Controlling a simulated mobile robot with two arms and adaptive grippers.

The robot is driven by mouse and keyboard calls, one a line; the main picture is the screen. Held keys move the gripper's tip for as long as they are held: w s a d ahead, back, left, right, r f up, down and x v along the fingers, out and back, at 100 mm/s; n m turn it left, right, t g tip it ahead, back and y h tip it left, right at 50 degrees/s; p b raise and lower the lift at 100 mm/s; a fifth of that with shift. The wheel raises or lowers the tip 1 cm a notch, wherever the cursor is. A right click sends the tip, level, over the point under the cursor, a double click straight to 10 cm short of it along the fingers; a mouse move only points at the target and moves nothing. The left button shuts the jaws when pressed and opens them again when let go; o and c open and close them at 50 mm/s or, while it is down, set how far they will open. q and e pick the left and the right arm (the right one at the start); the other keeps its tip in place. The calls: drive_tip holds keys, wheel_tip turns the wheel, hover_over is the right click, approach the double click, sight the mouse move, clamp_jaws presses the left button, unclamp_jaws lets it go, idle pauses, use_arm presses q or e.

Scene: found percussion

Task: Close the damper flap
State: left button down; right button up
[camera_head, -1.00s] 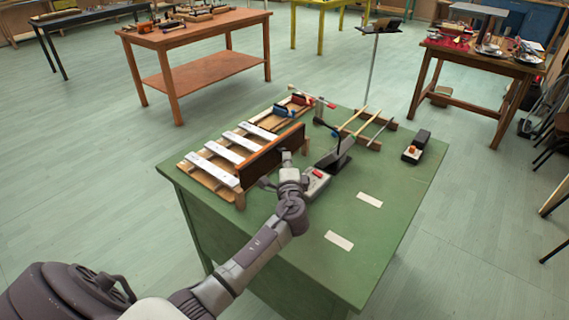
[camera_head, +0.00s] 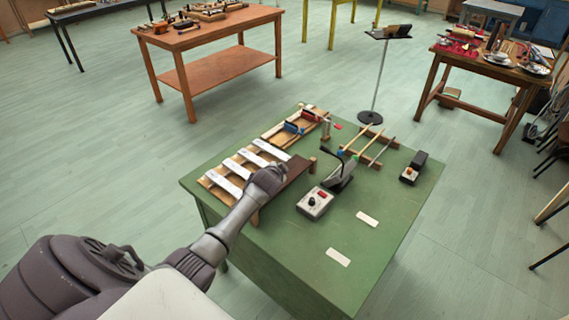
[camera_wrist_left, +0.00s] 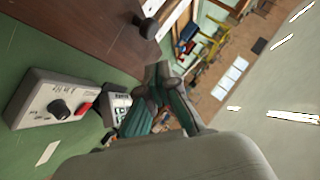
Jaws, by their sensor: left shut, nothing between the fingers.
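The damper flap (camera_head: 290,178) is a dark brown board along the near right side of a wooden frame with several white bars (camera_head: 228,181). It lies low, looking nearly flat; whether it rests fully down I cannot tell. In the left wrist view the flap (camera_wrist_left: 75,35) fills the upper left, with a dark knob (camera_wrist_left: 147,28) at its edge. My left gripper (camera_head: 272,174) is over the flap's bar side, covering part of it; contact is unclear. In the wrist view its fingers (camera_wrist_left: 160,78) are together and empty. My right gripper is out of view.
On the green table (camera_head: 385,240) a grey control box (camera_head: 315,203) stands right of the flap, with a black stand (camera_head: 338,178) behind it. Wooden sticks (camera_head: 368,144) and a small black device (camera_head: 414,167) sit farther right. The front right tabletop is mostly clear.

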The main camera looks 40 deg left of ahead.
use_arm(q)
drive_tip(key=shift+a+f, duration=0.25)
drive_tip(key=shift+a, duration=0.4)
drive_tip(key=shift+w+a+f+b, duration=0.1)
drive_tip(key=shift+a+f+b, duration=0.25)
drive_tip(key=shift+a, duration=0.25)
drive_tip(key=shift+w+a+f+b, duration=0.1)
drive_tip(key=shift+a+f+b, duration=0.2)
drive_tip(key=shift+a, duration=0.3)
drive_tip(key=shift+a+f, duration=0.1)
drive_tip(key=shift+f, duration=0.05)
drive_tip(key=shift+a+f, duration=0.1)
